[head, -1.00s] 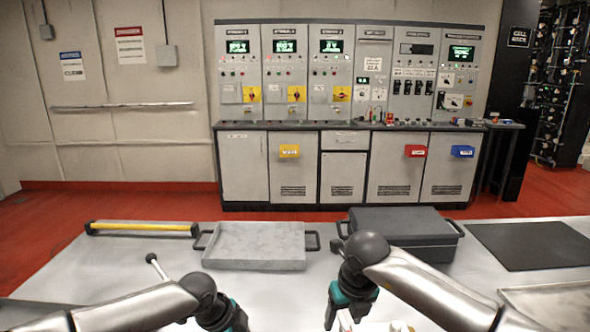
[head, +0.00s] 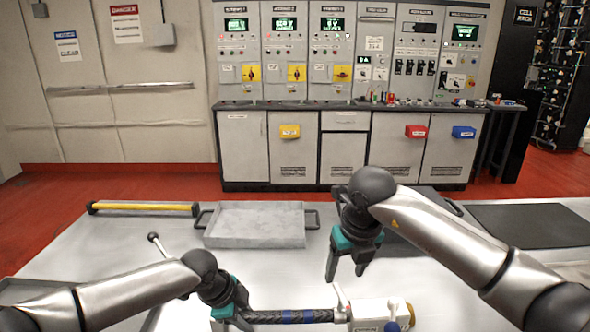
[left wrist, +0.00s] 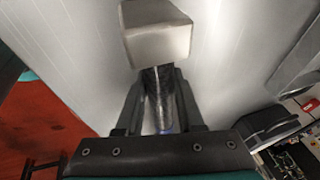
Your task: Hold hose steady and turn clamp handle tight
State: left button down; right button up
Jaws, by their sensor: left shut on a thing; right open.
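The black braided hose (head: 265,317) with blue bands lies across the bottom middle of the head view. My left gripper (head: 238,312) is shut on its left part, and the left wrist view shows the fingers (left wrist: 160,105) on either side of it. The hose's right end meets a pale block (head: 370,312) with a brass-coloured end and a blue knob. A small white lever (head: 341,298), perhaps the clamp handle, stands up where hose and block meet. My right gripper (head: 346,268) is open and empty, pointing down above and behind the lever, apart from it.
On the table behind stand a grey tray (head: 208,232), a yellow bar in a black holder (head: 145,207) and a dark case (head: 425,248) partly hidden by my right arm. A black mat (head: 530,225) lies at the right. A white-ended rod (head: 155,240) shows beside my left arm.

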pick_arm(q)
jog(key=shift+s+a+f, duration=0.25)
jog(key=shift+f, duration=0.1)
jog(key=shift+c, duration=2.2)
grip_release()
jog(key=shift+w+d+r, duration=0.1)
jog(key=shift+d+r, duration=0.1)
jog(key=shift+r, duration=0.2)
